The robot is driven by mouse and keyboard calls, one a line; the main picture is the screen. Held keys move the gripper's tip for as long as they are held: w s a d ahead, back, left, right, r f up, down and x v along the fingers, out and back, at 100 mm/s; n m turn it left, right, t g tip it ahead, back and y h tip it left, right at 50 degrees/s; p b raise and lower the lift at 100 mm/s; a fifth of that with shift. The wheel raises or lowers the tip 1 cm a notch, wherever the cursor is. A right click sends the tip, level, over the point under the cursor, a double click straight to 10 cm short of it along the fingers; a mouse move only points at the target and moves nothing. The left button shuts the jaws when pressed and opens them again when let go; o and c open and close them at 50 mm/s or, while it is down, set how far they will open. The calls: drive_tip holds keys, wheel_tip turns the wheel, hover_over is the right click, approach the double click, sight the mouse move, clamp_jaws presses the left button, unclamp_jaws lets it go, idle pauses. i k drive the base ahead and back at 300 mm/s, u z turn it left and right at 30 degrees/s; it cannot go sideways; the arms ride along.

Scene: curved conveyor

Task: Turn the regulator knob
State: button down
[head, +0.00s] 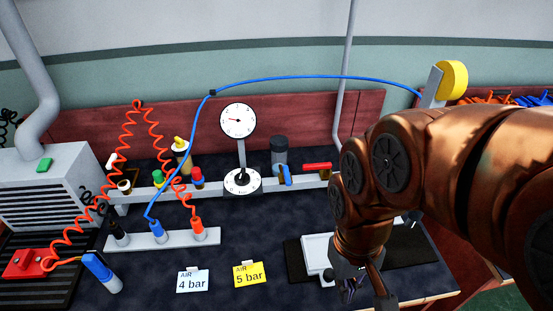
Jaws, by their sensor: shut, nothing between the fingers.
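The regulator knob (242,183) is a round white dial with a dark pointer, on a grey rail in the middle of the bench. A round pressure gauge (238,120) with a white face stands on a post above it. My gripper (352,289) hangs at the lower right, in front of and to the right of the knob, clear of it. Its fingers point down, look closed and hold nothing visible. A white "AIR 4 bar" card (192,280) and a yellow "AIR 5 bar" card (249,274) stand at the bench front.
A blue-handled valve (284,174) and a red lever (317,167) sit right of the knob. A blue hose (300,77) arches overhead; orange coiled hoses (160,150) hang left. A manifold (180,238) lies front left. A white block (317,255) on a black mat is beside my gripper.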

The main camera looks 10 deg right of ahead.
sight(242, 179)
drive_tip(key=z, duration=0.05)
drive_tip(key=k, duration=1.2)
drive_tip(key=u, duration=0.85)
drive_tip(key=i, duration=1.55)
drive_tip(key=z, duration=0.15)
